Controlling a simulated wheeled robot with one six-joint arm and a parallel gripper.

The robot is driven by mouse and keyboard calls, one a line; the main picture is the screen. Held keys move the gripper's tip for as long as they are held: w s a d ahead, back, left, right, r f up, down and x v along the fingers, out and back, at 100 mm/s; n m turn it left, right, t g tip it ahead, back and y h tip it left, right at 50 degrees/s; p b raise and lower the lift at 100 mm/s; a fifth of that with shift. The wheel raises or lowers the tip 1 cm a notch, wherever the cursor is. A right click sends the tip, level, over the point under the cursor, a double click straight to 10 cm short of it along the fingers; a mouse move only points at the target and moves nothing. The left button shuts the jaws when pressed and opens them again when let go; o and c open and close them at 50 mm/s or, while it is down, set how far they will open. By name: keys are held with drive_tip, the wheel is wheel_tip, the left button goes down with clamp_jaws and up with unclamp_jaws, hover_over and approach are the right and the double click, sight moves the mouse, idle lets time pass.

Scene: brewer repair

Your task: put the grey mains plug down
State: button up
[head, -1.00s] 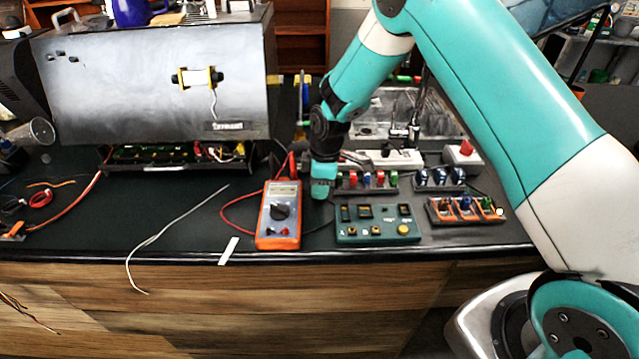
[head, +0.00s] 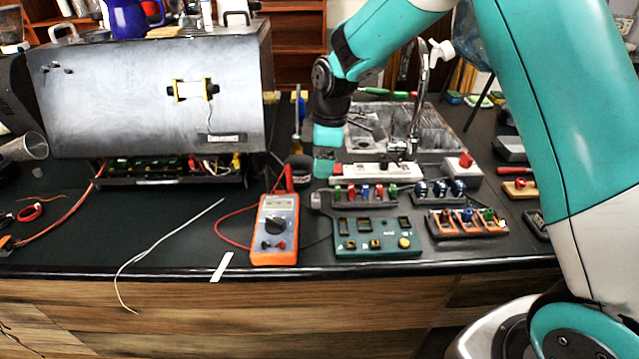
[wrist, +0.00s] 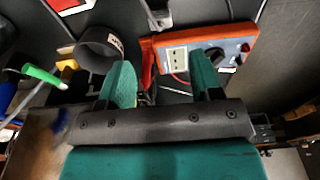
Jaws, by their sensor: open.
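The grey mains plug (head: 316,200) appears to lie on the dark bench, left of the rack of coloured connectors and just behind the green board's left corner. A grey piece that looks like it (wrist: 158,14) shows at the top of the wrist view, beyond the fingers. My gripper (head: 325,172) is above the bench, behind the plug and apart from it. In the wrist view its two teal fingers (wrist: 164,82) are spread with no plug between them. The exact fingertip height is hard to tell.
An orange multimeter (head: 276,230) with red leads lies to the left. A green board (head: 376,238) is in front. A white power strip (head: 376,171) lies behind. A dark ring (wrist: 100,50) stands close to one finger. The brewer (head: 150,95) fills the left. Front-left bench is fairly clear.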

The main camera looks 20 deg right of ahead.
drive_tip(key=s+a+r+m+y, duration=0.1)
drive_tip(key=s+a+r+m, duration=0.1)
drive_tip(key=s+r, duration=0.5)
drive_tip(key=s+a+r+m+y, duration=0.1)
drive_tip(key=s+a+r+m, duration=0.2)
drive_tip(key=s, duration=0.5)
drive_tip(key=s+r+m, duration=0.2)
drive_tip(key=s+r, duration=0.1)
drive_tip(key=s, duration=1.2)
drive_tip(key=shift+s+a+y, duration=0.3)
drive_tip(key=shift+a+y, duration=0.1)
drive_tip(key=shift+a, duration=0.05)
